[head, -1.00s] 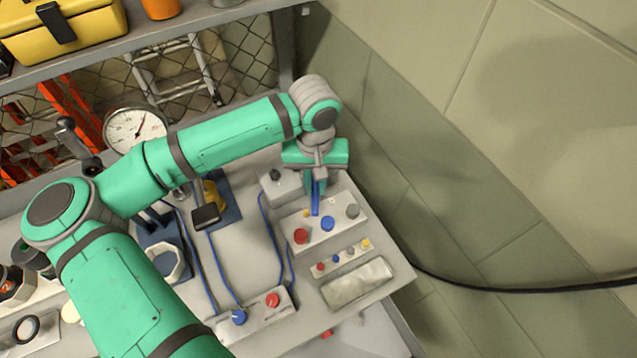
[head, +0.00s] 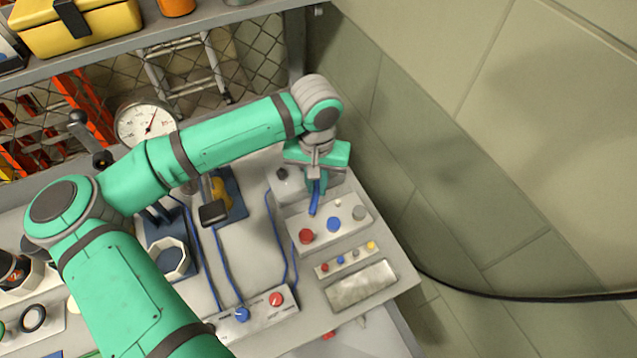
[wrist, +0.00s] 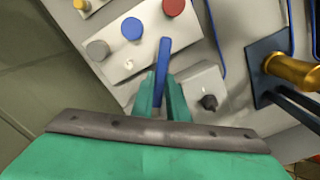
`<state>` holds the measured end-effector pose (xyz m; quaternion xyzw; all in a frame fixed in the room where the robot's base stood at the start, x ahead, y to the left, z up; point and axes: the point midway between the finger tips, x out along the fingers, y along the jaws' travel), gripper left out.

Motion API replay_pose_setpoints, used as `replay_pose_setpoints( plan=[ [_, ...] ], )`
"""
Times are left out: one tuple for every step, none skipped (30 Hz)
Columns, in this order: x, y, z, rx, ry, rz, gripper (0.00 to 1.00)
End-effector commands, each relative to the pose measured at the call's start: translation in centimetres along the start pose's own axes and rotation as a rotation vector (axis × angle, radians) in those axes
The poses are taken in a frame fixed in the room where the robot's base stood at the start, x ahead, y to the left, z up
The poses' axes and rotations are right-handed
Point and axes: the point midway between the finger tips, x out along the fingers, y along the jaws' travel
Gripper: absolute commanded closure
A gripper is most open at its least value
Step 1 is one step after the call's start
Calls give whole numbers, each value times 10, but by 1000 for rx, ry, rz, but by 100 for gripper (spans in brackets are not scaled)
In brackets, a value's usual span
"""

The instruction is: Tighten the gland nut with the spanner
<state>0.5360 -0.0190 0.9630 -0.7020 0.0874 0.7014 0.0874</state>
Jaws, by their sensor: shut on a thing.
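My gripper (head: 316,182) points down over the right end of the bench, behind the panel with the large knobs. It is shut on a slim blue bar (head: 314,201), which also shows between the fingers in the wrist view (wrist: 162,62). The bar's upper end is hidden by the fingers; I cannot tell for sure that it is the spanner. A brass-coloured fitting (wrist: 294,70) on a dark blue mount (wrist: 268,62) is at the right of the wrist view, apart from my gripper. I cannot make out clearly which part is the gland nut.
A panel (head: 350,229) with red, blue and grey knobs is just in front of my gripper. A grey box (wrist: 195,85) with a black knob is close beside it. Blue cables (head: 288,255), a dial gauge (head: 146,122) and a white ring (head: 171,258) are further left. A wall is right.

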Motion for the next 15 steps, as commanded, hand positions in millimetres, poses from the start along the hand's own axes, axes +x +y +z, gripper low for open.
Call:
replay_pose_setpoints(
  plan=[
    [0,0,0,-1,0,0,100],
    [0,0,0,-1,0,0,100],
    [0,0,0,-1,0,0,100],
    [0,0,0,0,0,0,100],
    [0,0,0,2,0,0,100],
    [0,-1,0,7,0,0,100],
    [0,-2,0,13,0,0,100],
    [0,-3,0,21,0,0,100],
    [0,-4,0,33,0,0,100],
    [0,-5,0,43,0,0,100],
    [0,-6,0,54,0,0,100],
    [0,-7,0,66,0,0,100],
    [0,-8,0,77,0,0,100],
    [0,-9,0,85,0,0,100],
    [0,-10,0,96,0,0,100]
  ],
)
